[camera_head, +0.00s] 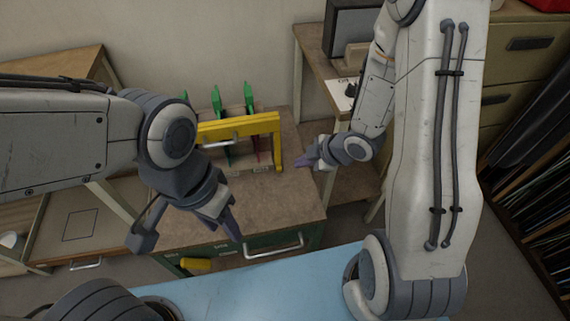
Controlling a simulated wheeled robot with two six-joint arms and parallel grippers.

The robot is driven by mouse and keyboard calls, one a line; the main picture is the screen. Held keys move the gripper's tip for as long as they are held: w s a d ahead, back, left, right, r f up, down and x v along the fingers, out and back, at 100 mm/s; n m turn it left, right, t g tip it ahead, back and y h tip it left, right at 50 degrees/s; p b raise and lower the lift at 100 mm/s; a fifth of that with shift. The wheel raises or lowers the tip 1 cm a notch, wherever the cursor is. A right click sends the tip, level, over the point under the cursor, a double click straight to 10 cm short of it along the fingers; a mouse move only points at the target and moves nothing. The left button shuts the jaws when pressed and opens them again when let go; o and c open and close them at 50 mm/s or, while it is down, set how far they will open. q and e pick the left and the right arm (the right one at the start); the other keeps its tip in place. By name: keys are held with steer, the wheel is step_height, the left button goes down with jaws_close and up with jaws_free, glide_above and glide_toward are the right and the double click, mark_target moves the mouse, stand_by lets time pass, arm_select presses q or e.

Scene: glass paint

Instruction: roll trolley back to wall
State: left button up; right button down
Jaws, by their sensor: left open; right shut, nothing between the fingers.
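What looks like the trolley (290,205) is a low unit with a worn brown top and a dark green front. A grey bar handle (274,248) runs along its front edge. A yellow frame (279,150) with several green-handled tools stands on its top, near the wall. My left gripper (232,228) is open, pointing down over the front of the top, left of the handle. I cannot tell whether it touches anything. My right gripper (303,163) is shut and empty above the top's right side. The trolley's wheels are hidden.
The pale wall (240,45) is behind. A wooden desk (315,65) with a dark box (350,30) stands right of the trolley. A wooden table (85,225) is at left. Drawers (525,45) and a rack of dark sheets (545,190) line the right side.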

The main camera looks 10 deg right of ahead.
steer(key=b+x, duration=0.6)
steer(key=x, duration=0.2)
steer(key=shift+s+d+f+b, duration=0.1)
steer(key=shift+f+b, duration=0.1)
steer(key=shift+b, duration=0.2)
steer(key=w+p, duration=0.2)
steer(key=w, duration=0.1)
steer(key=shift+w+r, duration=0.1)
steer(key=shift+r, duration=0.2)
arm_select(q)
steer(key=shift+f, duration=2.85)
arm_select(e)
steer(key=shift+w+f, duration=0.15)
steer(key=shift+w, duration=0.4)
